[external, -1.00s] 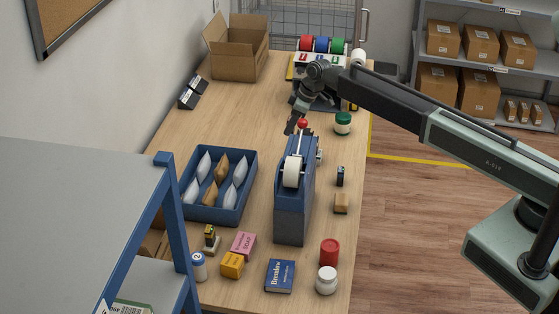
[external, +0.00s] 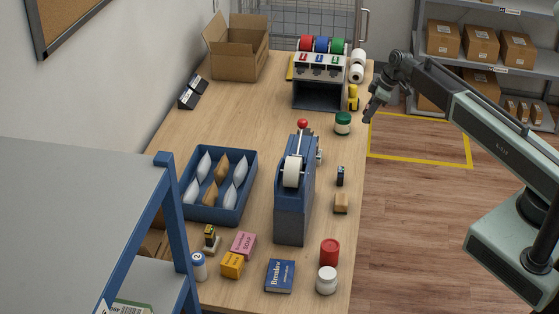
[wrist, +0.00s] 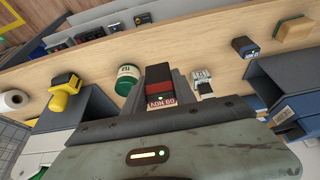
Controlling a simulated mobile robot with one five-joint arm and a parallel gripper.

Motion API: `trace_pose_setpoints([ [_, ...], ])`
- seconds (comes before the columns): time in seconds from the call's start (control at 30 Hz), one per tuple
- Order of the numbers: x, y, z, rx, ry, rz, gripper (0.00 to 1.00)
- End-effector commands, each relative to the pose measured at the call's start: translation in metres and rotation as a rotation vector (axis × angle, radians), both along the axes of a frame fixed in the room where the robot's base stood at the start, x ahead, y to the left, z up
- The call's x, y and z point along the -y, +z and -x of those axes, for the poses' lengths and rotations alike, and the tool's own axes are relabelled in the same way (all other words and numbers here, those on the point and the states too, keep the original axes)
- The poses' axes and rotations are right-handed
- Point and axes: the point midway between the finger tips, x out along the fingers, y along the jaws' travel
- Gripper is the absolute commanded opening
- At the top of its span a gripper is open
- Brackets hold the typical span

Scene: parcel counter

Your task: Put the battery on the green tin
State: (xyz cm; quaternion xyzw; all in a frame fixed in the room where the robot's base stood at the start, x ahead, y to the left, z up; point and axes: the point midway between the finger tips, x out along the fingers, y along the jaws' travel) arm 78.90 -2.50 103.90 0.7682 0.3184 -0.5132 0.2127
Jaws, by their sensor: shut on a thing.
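My gripper (external: 368,117) is shut on a black and dark-red block (wrist: 160,88) with a pale printed label, its lettering upside down in the wrist view. I cannot tell for sure what this block is. In the external view it is too small to make out. The green tin (external: 343,123), pale-bodied with a green lid, stands near the counter's right edge, just left of my gripper. It also shows left of the held block in the wrist view (wrist: 127,79). A small dark-blue block (external: 340,175), possibly the battery, stands farther forward on the counter, also seen in the wrist view (wrist: 244,46).
The tall blue tape dispenser (external: 293,205) stands left of the small dark-blue block. A brown block (external: 341,203) lies in front of that block.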

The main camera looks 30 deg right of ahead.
Motion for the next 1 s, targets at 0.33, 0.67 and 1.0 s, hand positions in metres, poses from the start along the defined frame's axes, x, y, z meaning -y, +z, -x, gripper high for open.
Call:
trace_pose_setpoints([
  [0.33,0.003,-0.011,-0.108,0.0,0.0,0.0,0.0],
  [0.67,0.003,-0.012,-0.125,0.0,-0.001,0.0,0.0],
  [1.0,0.003,-0.05,-0.13,0.0,-0.001,0.0,0.0],
])
